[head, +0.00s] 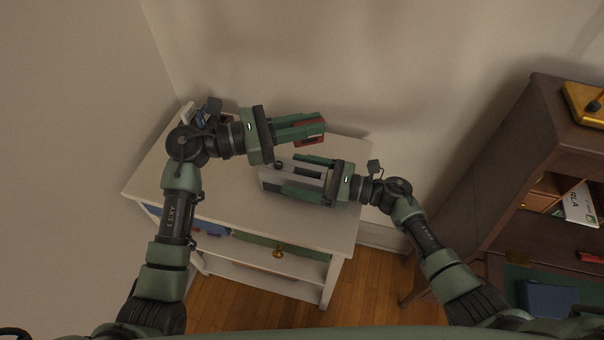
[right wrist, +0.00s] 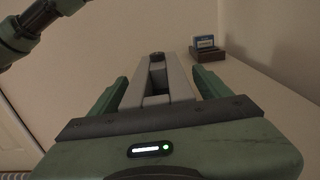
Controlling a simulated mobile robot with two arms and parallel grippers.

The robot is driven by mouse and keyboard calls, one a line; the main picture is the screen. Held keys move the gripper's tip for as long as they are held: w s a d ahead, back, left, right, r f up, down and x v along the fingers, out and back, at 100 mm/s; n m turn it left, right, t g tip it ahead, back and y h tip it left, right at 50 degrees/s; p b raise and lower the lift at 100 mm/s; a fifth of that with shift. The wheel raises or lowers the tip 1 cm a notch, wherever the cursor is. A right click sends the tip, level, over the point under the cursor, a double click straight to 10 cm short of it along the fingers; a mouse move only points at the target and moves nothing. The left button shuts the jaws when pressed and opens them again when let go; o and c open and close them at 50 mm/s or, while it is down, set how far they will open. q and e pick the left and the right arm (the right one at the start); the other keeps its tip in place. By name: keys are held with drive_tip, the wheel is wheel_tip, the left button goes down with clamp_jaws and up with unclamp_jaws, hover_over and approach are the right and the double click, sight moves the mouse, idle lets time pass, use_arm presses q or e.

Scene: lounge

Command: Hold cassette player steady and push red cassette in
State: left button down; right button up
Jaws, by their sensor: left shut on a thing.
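The grey cassette player (head: 268,174) lies on the white table, also seen in the right wrist view (right wrist: 180,85) with a dark slot along its top and a black knob at its far end. My right gripper (head: 288,174) has its fingers on either side of the player; in the right wrist view gaps show between the fingers and the player. My left gripper (head: 316,126) is shut on the red cassette (head: 312,139), above and behind the player in the head view. The fingers hide part of the cassette.
The white table (head: 335,225) has free surface at its front right. A brown holder with a blue cassette (right wrist: 206,43) stands at the table's far end in the right wrist view. A dark wooden desk (head: 515,135) stands to the right. Walls rise close behind the table.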

sight(319, 138)
clamp_jaws()
use_arm(q)
drive_tip(key=f+m+g, duration=0.1)
drive_tip(key=d+m+g, duration=0.1)
drive_tip(key=g, duration=0.1)
drive_tip(key=d+f+m+g, duration=0.1)
drive_tip(key=g, duration=0.1)
drive_tip(key=shift+s+f, duration=0.1)
drive_tip(key=shift+f, duration=0.25)
drive_tip(key=shift+a+f+m+g, duration=0.1)
drive_tip(key=shift+f+m+g, duration=0.15)
drive_tip(key=shift+m+g, duration=0.5)
drive_tip(key=shift+a+f+m+g, duration=0.1)
drive_tip(key=shift+a+m+g, duration=0.2)
drive_tip(key=shift+g, duration=0.35)
drive_tip(key=shift+a+f+m+g, duration=0.1)
drive_tip(key=shift+a+m+g, duration=0.45)
drive_tip(key=shift+g, duration=0.25)
drive_tip(key=shift+f, duration=3.15)
